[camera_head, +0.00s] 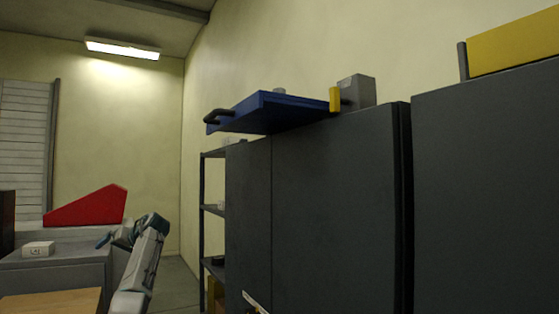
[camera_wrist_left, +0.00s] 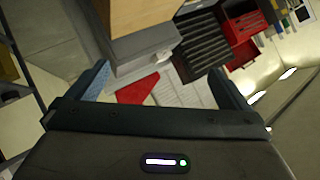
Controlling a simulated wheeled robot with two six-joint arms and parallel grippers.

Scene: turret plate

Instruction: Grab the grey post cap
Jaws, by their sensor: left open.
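I cannot make out a thing that is clearly the grey post cap. A small grey piece (camera_head: 279,91) shows on top of a blue plate (camera_head: 262,110), which has a dark handle and sits high on the dark cabinets; it may be the cap. My left gripper (camera_head: 110,239) is low at the left in the head view, far from the plate and partly hidden by its own arm. In the left wrist view, the left gripper (camera_wrist_left: 162,85) is open, with nothing between its fingers. My right gripper is not in view.
Dark cabinets (camera_head: 335,200) fill the right. A grey box (camera_head: 358,90) and a yellow block (camera_head: 335,99) are beside the plate. A red wedge (camera_head: 90,206) and a white box (camera_head: 38,249) are at the left. A shelf rack (camera_head: 212,209) stands behind the cabinets.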

